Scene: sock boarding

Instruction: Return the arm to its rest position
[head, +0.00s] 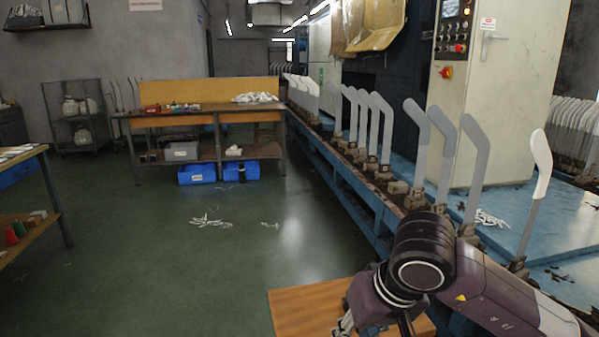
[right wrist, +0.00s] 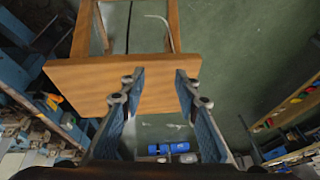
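My right arm (head: 430,255) reaches in from the lower right of the head view and is bent over a small wooden table (head: 295,308). My right gripper (right wrist: 160,82) is open in the right wrist view, with nothing between its fingers. The wooden tabletop (right wrist: 75,80) shows beyond the fingertips. In the head view the gripper is only partly seen at the bottom edge. My left gripper and left arm are not in view.
A row of upright grey sock boards (head: 476,150) stands along the blue machine bench (head: 345,180) on the right. The nearest board carries a white sock (head: 541,165). A workbench (head: 215,117) stands at the back. The green floor (head: 170,265) is mostly clear, with scattered white pieces (head: 208,221).

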